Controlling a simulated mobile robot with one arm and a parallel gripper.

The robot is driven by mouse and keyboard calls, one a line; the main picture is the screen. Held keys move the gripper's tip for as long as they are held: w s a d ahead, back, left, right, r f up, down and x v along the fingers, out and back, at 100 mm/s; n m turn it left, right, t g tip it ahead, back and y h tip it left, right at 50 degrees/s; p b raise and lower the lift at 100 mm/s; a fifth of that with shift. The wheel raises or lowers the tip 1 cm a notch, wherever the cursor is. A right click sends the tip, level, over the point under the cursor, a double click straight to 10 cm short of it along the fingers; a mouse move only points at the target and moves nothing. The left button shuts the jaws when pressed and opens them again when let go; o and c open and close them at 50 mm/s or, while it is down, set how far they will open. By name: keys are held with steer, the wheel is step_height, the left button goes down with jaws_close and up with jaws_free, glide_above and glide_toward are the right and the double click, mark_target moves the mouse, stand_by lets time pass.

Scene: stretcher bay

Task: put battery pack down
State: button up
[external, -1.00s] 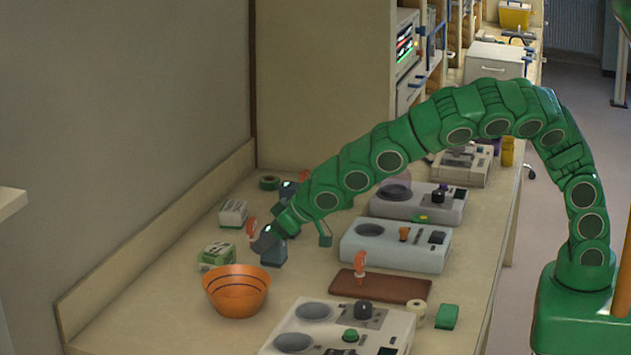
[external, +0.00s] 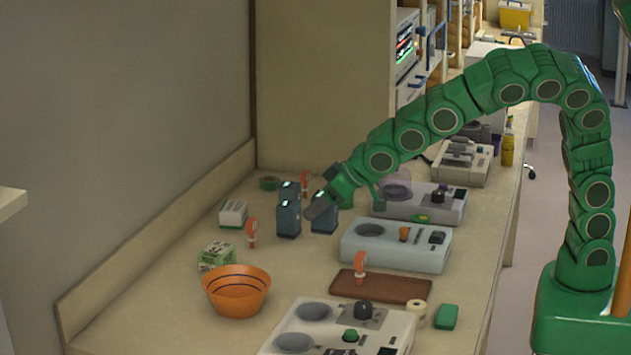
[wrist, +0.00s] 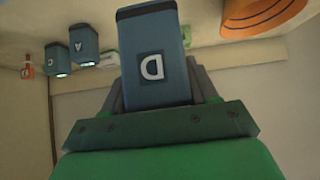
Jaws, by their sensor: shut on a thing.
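My gripper (external: 314,208) is shut on a blue battery pack (external: 325,222) above the middle of the bench. In the wrist view the held pack (wrist: 152,65) carries a white letter D and sits between the dark fingers. Two other blue packs stand to its left in the external view: a nearer one (external: 288,220) and one farther back (external: 289,189). In the wrist view they show as pack A (wrist: 84,46) and pack C (wrist: 57,60). I cannot tell whether the held pack touches the bench.
An orange bowl (external: 236,292) stands at the front left, with a green-and-white box (external: 216,256) and a white box (external: 233,213) behind it. Grey device units (external: 395,250) line the right side. A brown tray (external: 400,290) and orange-topped items (external: 252,232) stand nearby.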

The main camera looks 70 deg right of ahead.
steer(key=shift+s+d+r, duration=0.1)
steer(key=shift+s+r, duration=0.15)
steer(key=shift+s, duration=0.2)
steer(key=shift+s+d+r, duration=0.1)
steer(key=shift+s+r, duration=0.1)
steer(key=shift+s, duration=0.25)
steer(key=w+a+n+g+y, duration=0.2)
steer(key=a+n+g+y, duration=0.7)
steer(key=a+n, duration=0.75)
steer(key=n, duration=0.2)
glide_toward(227, 310)
steer(key=a+r, duration=0.1)
steer(key=a, duration=0.1)
steer(key=shift+a+f+m, duration=0.25)
steer(key=shift+a+f, duration=0.1)
steer(key=shift+f, duration=0.1)
steer(key=shift+w+f, duration=0.1)
steer(key=shift+f, duration=1.5)
steer(key=shift+f, duration=0.1)
